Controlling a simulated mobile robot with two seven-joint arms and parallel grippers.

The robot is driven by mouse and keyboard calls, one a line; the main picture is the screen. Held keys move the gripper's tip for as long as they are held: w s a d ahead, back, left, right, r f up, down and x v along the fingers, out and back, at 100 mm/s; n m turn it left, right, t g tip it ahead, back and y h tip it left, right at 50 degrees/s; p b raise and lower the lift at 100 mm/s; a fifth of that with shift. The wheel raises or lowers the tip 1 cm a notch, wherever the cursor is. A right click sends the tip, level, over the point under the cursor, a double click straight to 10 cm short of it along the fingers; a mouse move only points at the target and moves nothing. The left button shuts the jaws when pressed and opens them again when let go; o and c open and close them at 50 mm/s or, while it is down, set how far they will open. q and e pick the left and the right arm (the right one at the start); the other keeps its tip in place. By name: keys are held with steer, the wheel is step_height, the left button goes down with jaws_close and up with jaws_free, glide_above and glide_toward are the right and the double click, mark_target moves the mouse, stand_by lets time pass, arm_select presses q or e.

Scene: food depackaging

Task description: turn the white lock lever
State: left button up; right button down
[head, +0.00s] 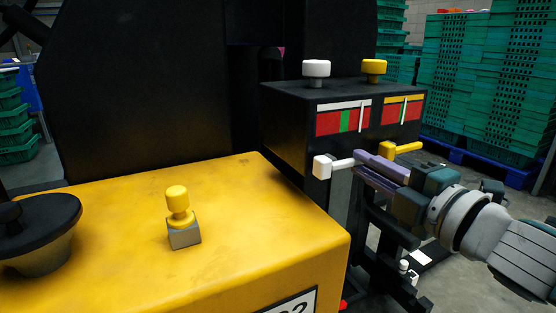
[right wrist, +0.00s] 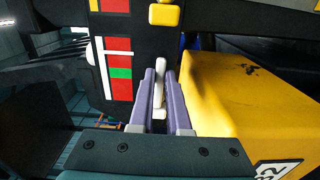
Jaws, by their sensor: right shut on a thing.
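The white lock lever (head: 340,163) sticks out from the side of the black control box (head: 290,135), below its red and green gauge panels. Its white square hub (head: 321,168) is at the box corner. My right gripper (head: 360,160) comes in from the right, shut on the lever's outer part. In the right wrist view the white lever (right wrist: 160,82) lies between the two purple fingers (right wrist: 160,95). A yellow lever (head: 403,148) sits just behind, beside my fingers and apart from them. My left gripper is in neither view.
A white knob (head: 316,69) and a yellow knob (head: 374,67) stand on the box. A yellow machine body (head: 120,220) fills the lower left, with a yellow button (head: 177,200) on top. Green crates (head: 480,85) are stacked at the back right.

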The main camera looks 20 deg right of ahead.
steer(key=shift+s+a+f+m+p, duration=0.1)
steer(key=shift+a+f+m+p, duration=0.55)
steer(key=shift+m, duration=2.3)
steer(key=shift+a+f+m+p, duration=0.4)
steer(key=shift+a+f+m, duration=0.35)
steer(key=shift+m, duration=2.15)
steer(key=shift+s+a+f+m+p, duration=0.1)
steer(key=shift+a+f+m+p, duration=0.55)
steer(key=shift+m, duration=2.3)
steer(key=shift+a, duration=0.1)
steer(key=c, duration=0.9)
jaws_free()
